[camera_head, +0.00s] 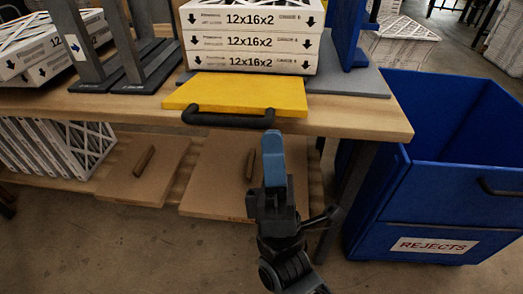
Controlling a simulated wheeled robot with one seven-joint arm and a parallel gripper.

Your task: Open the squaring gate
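The squaring gate appears to be the yellow panel (240,92) at the front of the table. It lies about flat before a stack of filter boxes (252,42) marked 12x16x2. Its black bar handle (229,119) sticks out over the table's front edge. My gripper (272,145) points up just below and right of the handle's right end in the picture. Only one blue finger shows clearly, so its opening is hidden. Nothing is seen in it, and whether it touches the handle is unclear.
A blue bin (400,215) marked REJECTS stands right of the wooden table (370,119). Dark upright stands (125,50) and more boxes (45,55) are at left. A lower shelf holds filters (60,145) and brown boards (220,175). Floor in front is clear.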

